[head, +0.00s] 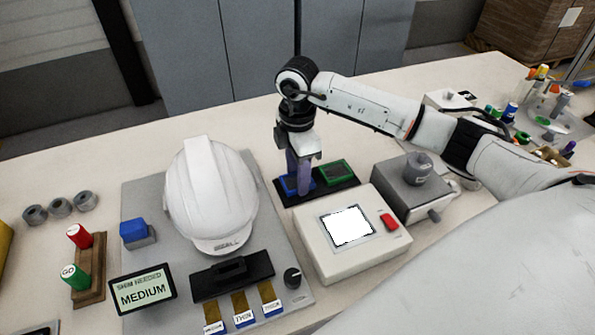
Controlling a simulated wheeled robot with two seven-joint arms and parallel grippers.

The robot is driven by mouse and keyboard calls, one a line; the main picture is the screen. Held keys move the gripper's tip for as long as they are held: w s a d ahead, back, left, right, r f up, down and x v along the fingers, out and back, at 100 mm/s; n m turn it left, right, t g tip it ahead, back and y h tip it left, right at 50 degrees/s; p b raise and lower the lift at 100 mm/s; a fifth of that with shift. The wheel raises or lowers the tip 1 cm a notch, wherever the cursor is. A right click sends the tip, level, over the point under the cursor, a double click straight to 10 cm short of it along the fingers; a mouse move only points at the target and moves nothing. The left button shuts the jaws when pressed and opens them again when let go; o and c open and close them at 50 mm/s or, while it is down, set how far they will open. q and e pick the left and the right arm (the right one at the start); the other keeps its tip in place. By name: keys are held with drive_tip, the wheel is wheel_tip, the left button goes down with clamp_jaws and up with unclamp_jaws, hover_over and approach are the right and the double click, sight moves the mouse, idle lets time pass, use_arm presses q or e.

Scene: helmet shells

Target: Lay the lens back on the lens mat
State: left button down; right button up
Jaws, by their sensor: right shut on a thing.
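My right gripper (304,168) points down over the black mat with a blue and a green pad, behind the white box with the screen. It is shut on a narrow violet piece (291,163), which looks like the lens seen nearly edge-on and upright. The lens hangs over the blue pad (288,187) at the mat's left; I cannot tell whether its lower edge touches. The green pad (333,171) lies open to the right. The black mat (316,193), which seems to be the lens mat, is partly hidden by the gripper. My left gripper is out of view.
A white helmet shell (212,190) stands on a grey plate close to the left. The white box (312,242) with a lit screen and red button is in front, and a grey device (408,190) is to the right. Bare table lies behind the mat.

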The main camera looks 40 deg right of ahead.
drive_tip(key=shift+f+b, duration=0.3)
drive_tip(key=shift+f, duration=0.2)
idle(0.3)
drive_tip(key=o, duration=1.1)
wheel_tip(320, 180, up, 10)
drive_tip(key=shift+r, duration=0.2)
